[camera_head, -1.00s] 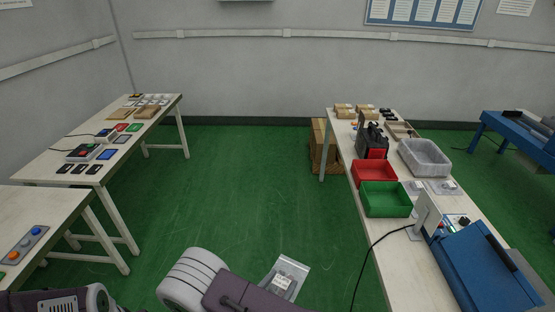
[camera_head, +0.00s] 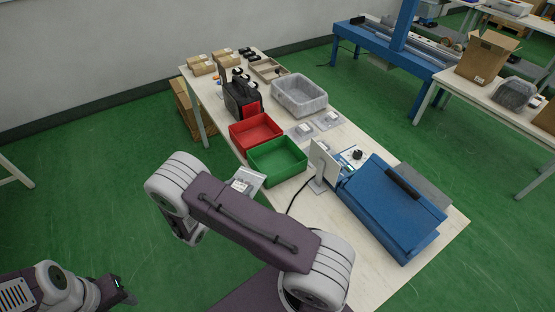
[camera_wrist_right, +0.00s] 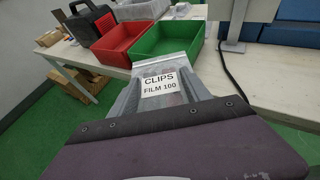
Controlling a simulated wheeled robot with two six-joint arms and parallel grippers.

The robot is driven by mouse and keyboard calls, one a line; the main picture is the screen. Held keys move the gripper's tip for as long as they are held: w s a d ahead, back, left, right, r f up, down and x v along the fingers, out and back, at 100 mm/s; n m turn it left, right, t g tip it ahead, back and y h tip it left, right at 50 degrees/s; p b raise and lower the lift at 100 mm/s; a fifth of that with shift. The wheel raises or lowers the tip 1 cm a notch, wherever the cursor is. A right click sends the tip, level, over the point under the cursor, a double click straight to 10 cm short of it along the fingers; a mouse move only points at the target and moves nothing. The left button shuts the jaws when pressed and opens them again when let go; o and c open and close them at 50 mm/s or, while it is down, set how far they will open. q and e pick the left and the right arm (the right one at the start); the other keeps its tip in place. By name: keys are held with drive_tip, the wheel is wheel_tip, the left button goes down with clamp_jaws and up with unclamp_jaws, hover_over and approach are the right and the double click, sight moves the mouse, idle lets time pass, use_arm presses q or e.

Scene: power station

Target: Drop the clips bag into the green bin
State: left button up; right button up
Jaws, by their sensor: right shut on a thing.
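The clear clips bag (camera_head: 246,181) has a white label reading CLIPS FILM 100, which shows in the right wrist view (camera_wrist_right: 160,83). My right gripper (camera_wrist_right: 160,92) is shut on the bag, and the bag sticks out past the fingers. In the head view my right arm hides most of this gripper. The green bin (camera_head: 287,174) stands empty on the table; the bag is to its left and front, outside it. In the wrist view the bag's far edge lies just before the green bin (camera_wrist_right: 170,40). My left gripper (camera_head: 122,291) is at the lower left, its jaws unclear.
A red bin (camera_head: 256,133) adjoins the green bin. A grey tub (camera_head: 300,95), a black case (camera_head: 242,98) and a blue box (camera_head: 390,212) stand on the same table (camera_head: 385,285). A white upright panel (camera_head: 322,163) with a cable stands right of the green bin.

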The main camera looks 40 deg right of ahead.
drive_tip(key=w+d+r+m+g+b, duration=0.1)
drive_tip(key=w+d+r, duration=0.2)
drive_tip(key=d, duration=0.4)
drive_tip(key=w+d+r+m+g+h, duration=0.1)
drive_tip(key=w+d+r, duration=0.2)
drive_tip(key=d, duration=0.5)
drive_tip(key=w+d+r+m+g+b, duration=0.1)
drive_tip(key=w+d+r+g, duration=0.15)
drive_tip(key=d, duration=0.45)
use_arm(q)
wheel_tip(320, 180, down, 6)
drive_tip(key=b, duration=0.4)
drive_tip(key=shift+w+d+f, duration=0.25)
drive_tip(key=shift+w+d, duration=0.05)
use_arm(e)
drive_tip(key=shift+t, duration=0.45)
drive_tip(key=f, duration=0.5)
drive_tip(key=shift+w+a+f, duration=0.1)
drive_tip(key=shift+w+f, duration=0.15)
drive_tip(key=shift+f, duration=0.1)
drive_tip(key=o, duration=1.6)
use_arm(q)
drive_tip(key=shift+f+b, duration=0.3)
use_arm(e)
drive_tip(key=v, duration=0.9)
